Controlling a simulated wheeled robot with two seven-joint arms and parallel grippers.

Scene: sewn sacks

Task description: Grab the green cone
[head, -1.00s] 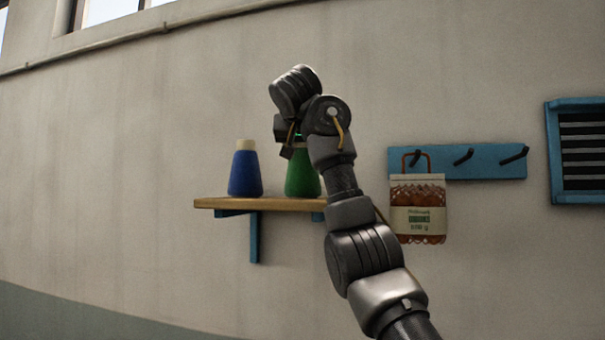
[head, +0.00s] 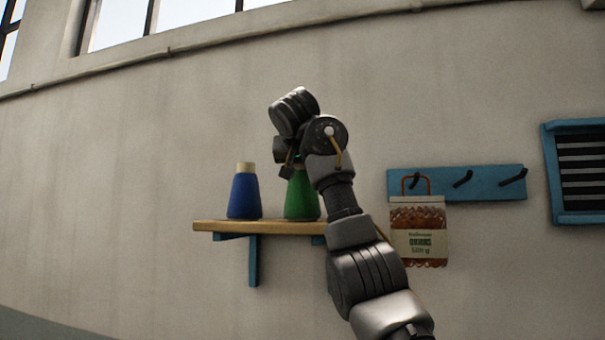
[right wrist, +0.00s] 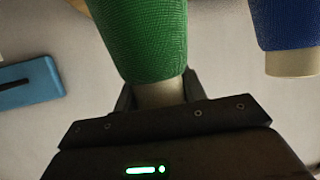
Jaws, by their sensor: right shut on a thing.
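The green cone (head: 300,198) stands upright on the wooden wall shelf (head: 212,226), to the right of a blue cone (head: 243,195). My right gripper (head: 288,170) is at the top of the green cone. In the right wrist view the green cone (right wrist: 148,40) shows upside down, with its pale neck between the fingers of my right gripper (right wrist: 160,92). The gripper is shut on that neck. My arm hides part of the green cone's right side in the head view. My left gripper is not in view.
The blue cone stands close to the left, apart from my gripper. A blue hook rail (head: 470,183) to the right holds a hanging bag (head: 418,240). A blue louvred vent (head: 582,172) is at the far right. The wall above the shelf is bare.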

